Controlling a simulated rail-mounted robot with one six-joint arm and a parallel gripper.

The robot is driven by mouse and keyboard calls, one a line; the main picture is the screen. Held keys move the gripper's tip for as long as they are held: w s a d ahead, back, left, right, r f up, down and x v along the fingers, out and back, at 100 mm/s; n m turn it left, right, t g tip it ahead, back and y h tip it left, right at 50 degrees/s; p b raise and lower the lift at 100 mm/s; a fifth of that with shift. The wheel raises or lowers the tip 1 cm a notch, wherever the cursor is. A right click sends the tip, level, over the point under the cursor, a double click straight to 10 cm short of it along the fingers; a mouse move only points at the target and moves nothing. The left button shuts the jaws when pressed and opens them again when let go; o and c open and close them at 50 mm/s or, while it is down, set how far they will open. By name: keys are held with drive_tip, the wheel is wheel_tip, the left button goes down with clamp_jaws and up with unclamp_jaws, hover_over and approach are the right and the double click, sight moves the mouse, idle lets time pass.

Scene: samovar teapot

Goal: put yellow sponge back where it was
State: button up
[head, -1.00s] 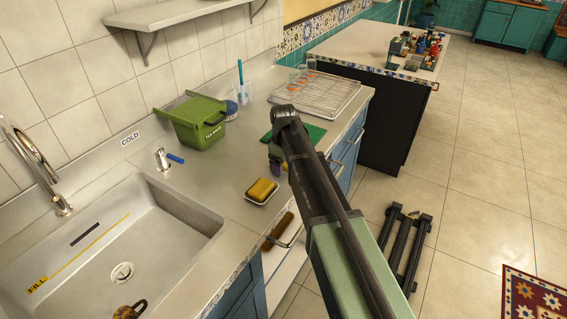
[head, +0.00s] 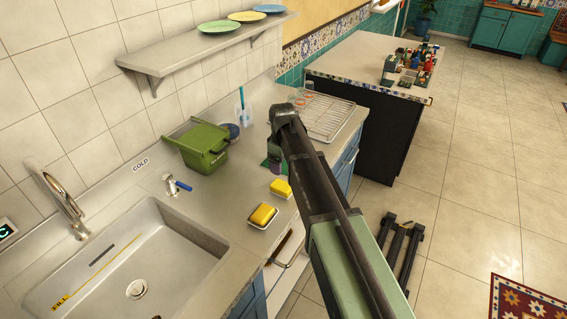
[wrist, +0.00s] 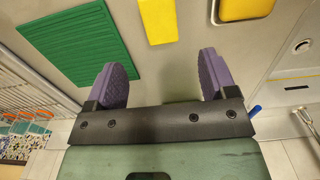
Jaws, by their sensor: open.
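A bright yellow sponge (head: 281,188) lies loose on the counter beside my arm; it also shows flat in the wrist view (wrist: 158,18). A darker yellow block (head: 262,214) sits in a small white dish nearer the sink, and its edge shows at the top right of the wrist view (wrist: 245,8). My gripper (wrist: 163,78) is open, with two purple fingers apart and nothing between them. The loose sponge lies beyond the fingertips, apart from them. In the head view my arm hides most of the gripper.
A green mat (wrist: 80,45) lies left of the sponge in the wrist view. A wire rack (head: 328,118), a green bin (head: 200,148) and the sink (head: 140,262) share the counter. A shelf (head: 205,45) with plates hangs above.

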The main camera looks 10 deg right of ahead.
drive_tip(key=s+m, duration=0.9)
drive_tip(key=s, duration=1.5)
drive_tip(key=shift+s, duration=0.25)
drive_tip(key=shift+a+f, duration=0.1)
